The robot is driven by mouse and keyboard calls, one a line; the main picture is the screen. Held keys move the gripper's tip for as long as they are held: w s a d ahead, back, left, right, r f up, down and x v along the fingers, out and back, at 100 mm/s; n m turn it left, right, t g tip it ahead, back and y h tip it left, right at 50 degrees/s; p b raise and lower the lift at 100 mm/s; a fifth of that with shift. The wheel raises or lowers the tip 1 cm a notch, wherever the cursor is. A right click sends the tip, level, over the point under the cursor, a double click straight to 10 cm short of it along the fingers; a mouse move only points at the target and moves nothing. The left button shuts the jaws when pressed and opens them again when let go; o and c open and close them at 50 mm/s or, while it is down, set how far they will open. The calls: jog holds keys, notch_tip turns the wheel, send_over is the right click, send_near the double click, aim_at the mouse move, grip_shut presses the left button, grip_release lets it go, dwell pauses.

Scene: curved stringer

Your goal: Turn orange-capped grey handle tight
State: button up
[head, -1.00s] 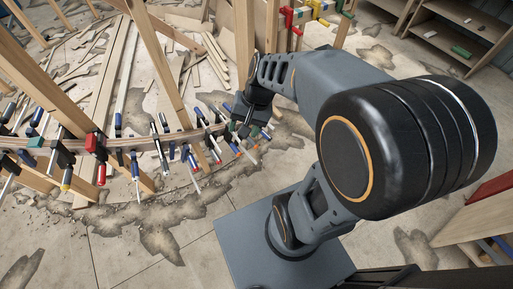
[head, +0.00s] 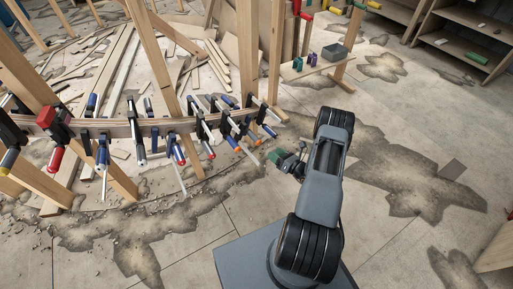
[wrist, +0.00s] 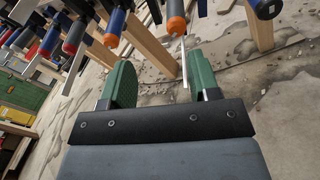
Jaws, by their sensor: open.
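A grey handle with an orange cap (wrist: 175,22) hangs at the top centre of the wrist view, with a thin metal rod reaching down from it. It lies beyond my fingertips and is not touched. In the head view it is small among the clamps at the right end of the curved wooden stringer (head: 150,127), and I cannot surely single it out. My gripper (wrist: 162,82) has two green fingers, wide apart, with nothing between them. In the head view my gripper (head: 283,160) is to the right of the last clamps, apart from them.
Wooden posts (head: 168,90) stand around the stringer. A small wooden bench (head: 318,66) is behind. The floor to the right is mostly clear.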

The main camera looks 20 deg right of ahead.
aim_at(260, 143)
jog(key=shift+m+h, duration=0.6)
jog(key=b+x, duration=0.1)
jog(key=x, duration=0.3)
jog(key=f+b+x, duration=0.1)
jog(key=x, duration=0.3)
jog(key=b+x, duration=0.2)
jog(key=x, duration=0.3)
jog(key=shift+w+d+f, duration=0.1)
jog(key=shift+d+f, duration=0.2)
jog(key=shift+f, duration=0.1)
jog(key=c, duration=0.9)
